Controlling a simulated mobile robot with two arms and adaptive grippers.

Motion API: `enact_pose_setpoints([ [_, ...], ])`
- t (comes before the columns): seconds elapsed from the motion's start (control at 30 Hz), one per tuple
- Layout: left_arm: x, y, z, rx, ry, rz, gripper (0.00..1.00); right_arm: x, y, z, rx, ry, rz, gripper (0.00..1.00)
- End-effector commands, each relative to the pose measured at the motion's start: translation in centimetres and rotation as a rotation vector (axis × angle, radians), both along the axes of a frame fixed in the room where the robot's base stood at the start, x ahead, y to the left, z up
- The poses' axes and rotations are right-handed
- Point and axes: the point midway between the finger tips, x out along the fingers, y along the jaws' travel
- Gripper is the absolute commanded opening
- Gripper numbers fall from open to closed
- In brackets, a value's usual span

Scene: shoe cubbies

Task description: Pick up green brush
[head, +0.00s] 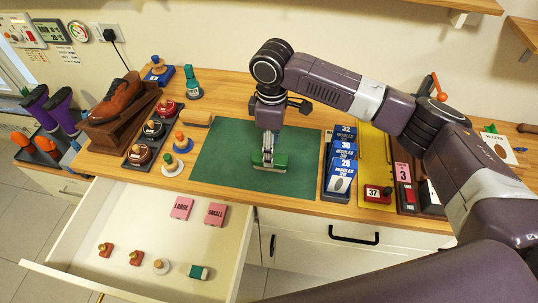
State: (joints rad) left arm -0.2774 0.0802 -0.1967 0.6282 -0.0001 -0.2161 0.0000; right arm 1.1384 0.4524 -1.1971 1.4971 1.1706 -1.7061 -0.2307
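The green brush (279,161) is a small green block with a pale lower edge, on or just above the dark green mat (225,165) on the wooden counter. My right arm comes in from the right and reaches down over the mat. My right gripper (268,156) points down at the brush, with its fingertips at the brush's middle. The fingers cover part of the brush, and I cannot tell whether they are closed on it. My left gripper is not in view.
Blue numbered boxes (341,165) stand right of the mat. Polish tins (139,154) and a brown shoe (117,98) are on the left. Below, an open drawer (150,232) holds pink blocks, small brushes and a green-and-white block (199,272). A green bottle (193,85) stands behind.

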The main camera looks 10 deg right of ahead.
Motion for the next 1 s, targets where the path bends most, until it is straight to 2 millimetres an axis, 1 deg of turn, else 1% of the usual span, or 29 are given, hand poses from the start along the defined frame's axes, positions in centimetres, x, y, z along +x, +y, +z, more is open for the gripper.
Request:
enact_pose_setpoints([
  [0.03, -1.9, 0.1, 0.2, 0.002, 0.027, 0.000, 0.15, 0.0, 0.0, -0.4, -0.001, 0.000, -0.001, 0.51],
  [0.1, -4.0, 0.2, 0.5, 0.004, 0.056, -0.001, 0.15, 0.1, 0.0, -1.2, -0.001, 0.002, -0.002, 0.51],
  [0.2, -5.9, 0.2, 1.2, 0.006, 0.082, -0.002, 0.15, 0.3, 0.1, -2.7, -0.001, 0.002, -0.003, 0.51],
  [0.23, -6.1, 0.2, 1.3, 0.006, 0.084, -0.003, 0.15, 0.3, 0.2, -3.1, -0.001, 0.002, -0.002, 0.51],
  [0.27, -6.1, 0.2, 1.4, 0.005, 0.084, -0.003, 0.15, 0.3, 0.2, -3.7, -0.002, 0.001, -0.002, 0.51],
  [0.33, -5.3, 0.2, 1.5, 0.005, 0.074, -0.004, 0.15, 0.3, 0.2, -4.6, -0.001, 0.000, -0.001, 0.51],
  [0.4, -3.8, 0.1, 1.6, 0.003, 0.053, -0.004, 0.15, 0.3, 0.2, -5.2, 0.000, -0.001, 0.000, 0.51],
  [0.5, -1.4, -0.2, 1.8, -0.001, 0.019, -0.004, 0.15, 0.4, 0.2, -5.6, 0.000, -0.002, 0.000, 0.51],
  [0.6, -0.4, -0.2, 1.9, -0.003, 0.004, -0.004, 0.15, 0.4, 0.2, -5.6, 0.001, -0.004, 0.000, 0.51],
  [0.67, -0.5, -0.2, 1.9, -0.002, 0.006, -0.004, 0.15, 0.4, 0.2, -5.6, 0.000, -0.003, 0.000, 0.51],
  [0.77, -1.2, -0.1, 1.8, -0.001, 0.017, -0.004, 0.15, 0.4, 0.2, -5.6, 0.000, -0.003, 0.000, 0.41],
  [0.9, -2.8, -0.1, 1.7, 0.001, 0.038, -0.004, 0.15, 0.4, 0.2, -5.6, 0.000, -0.003, 0.000, 0.25],
  [1.0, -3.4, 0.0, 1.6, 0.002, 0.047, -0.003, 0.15, 0.4, 0.2, -5.6, 0.000, -0.003, 0.000, 0.14],
])
